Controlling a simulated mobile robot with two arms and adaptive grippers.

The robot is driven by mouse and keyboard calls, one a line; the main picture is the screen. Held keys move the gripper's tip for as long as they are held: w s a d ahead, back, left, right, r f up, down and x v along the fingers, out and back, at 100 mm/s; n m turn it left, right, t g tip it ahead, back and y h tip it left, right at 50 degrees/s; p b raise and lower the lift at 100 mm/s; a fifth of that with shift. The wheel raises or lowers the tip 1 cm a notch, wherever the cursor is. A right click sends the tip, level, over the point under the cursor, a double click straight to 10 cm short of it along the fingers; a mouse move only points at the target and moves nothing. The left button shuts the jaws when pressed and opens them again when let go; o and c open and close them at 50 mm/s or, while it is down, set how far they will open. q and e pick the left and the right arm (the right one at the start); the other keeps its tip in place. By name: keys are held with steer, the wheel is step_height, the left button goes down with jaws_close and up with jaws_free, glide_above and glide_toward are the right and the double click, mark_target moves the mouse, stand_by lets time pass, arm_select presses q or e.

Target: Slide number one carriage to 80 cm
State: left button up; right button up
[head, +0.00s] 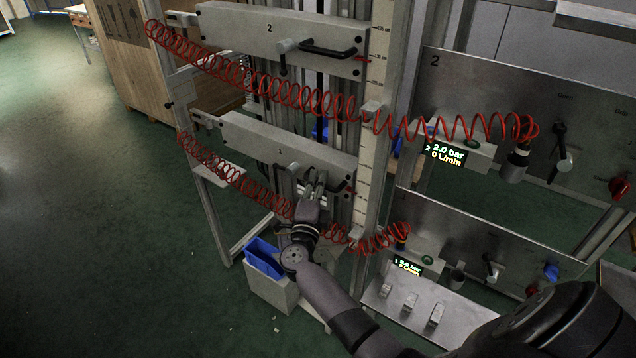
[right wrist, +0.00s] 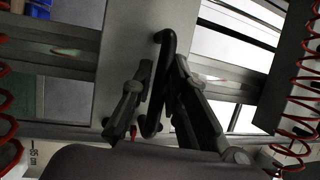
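The number one carriage (head: 250,143) is the lower pale plate marked 1, across the frame's rails. Its small red pointer (head: 350,191) lies at the vertical scale (head: 366,185), whose figures are too small to read. My right gripper (head: 318,178) is at the carriage's right part, covering its handle. In the right wrist view, the black bar handle (right wrist: 167,45) runs between the two fingers of my right gripper (right wrist: 163,72), which close in on it from both sides. My left gripper is not in view.
The number two carriage (head: 235,27) sits above, with its own black handle (head: 330,48). Red coiled hoses (head: 225,82) hang across the frame. Panels with valves and displays (head: 443,154) stand right. A grey bin (head: 268,285) with a blue container (head: 264,258) is below. Open green floor lies left.

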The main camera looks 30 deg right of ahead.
steer(key=shift+c, duration=1.2)
jaws_close()
steer(key=shift+f, duration=0.1)
step_height(320, 180, down, 17)
steer(key=b, duration=1.3)
steer(key=shift+s+a+b, duration=0.15)
steer(key=shift+b, duration=0.2)
steer(key=o, duration=0.7)
jaws_free()
steer(key=shift+c, duration=0.2)
steer(key=shift+o, duration=0.3)
steer(key=shift+r, duration=0.2)
